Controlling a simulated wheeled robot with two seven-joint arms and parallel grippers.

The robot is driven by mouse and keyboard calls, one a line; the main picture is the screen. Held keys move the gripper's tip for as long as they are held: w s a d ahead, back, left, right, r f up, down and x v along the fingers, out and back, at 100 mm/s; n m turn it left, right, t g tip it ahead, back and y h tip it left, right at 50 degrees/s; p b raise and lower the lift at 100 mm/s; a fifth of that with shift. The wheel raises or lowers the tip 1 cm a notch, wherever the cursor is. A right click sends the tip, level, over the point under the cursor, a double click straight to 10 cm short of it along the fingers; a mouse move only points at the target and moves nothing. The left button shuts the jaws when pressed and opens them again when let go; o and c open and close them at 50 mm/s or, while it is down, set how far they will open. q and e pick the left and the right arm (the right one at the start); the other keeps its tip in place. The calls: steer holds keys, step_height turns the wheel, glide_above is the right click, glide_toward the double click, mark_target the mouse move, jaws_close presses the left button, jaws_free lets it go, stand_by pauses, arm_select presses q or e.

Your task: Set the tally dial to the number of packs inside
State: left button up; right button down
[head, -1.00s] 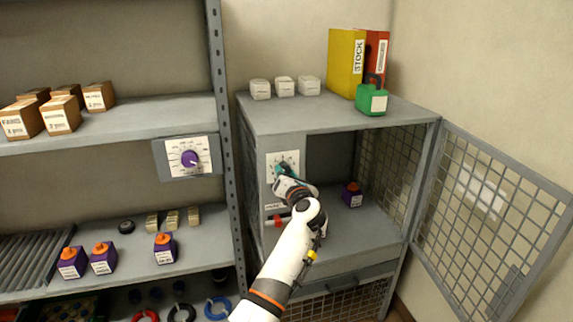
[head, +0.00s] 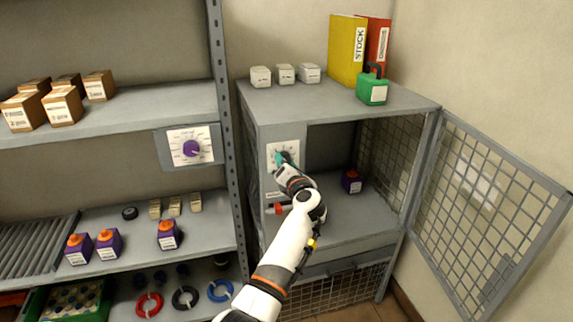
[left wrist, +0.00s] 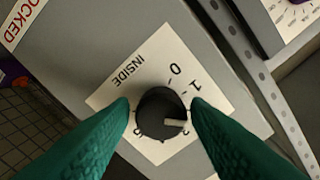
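The tally dial (head: 291,153) is a black knob on a white plate on the cabinet's front post. In the left wrist view the knob (left wrist: 162,111) has a white pointer turned right, past the printed 1. A purple pack (head: 352,182) with an orange top stands inside the cabinet. My arm hides part of the interior. My right gripper is out of view.
The mesh door (head: 490,205) stands open to the right. A red handle (head: 278,209) is below the dial. The left shelf holds several purple packs (head: 109,244) and another dial with a purple knob (head: 191,148). A green padlock-shaped block (head: 372,90) sits on the cabinet top.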

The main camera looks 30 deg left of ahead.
arm_select(q)
steer(key=shift+o, duration=0.8)
steer(key=p+v, duration=0.4)
steer(key=v, duration=0.8)
steer(key=shift+w, duration=0.1)
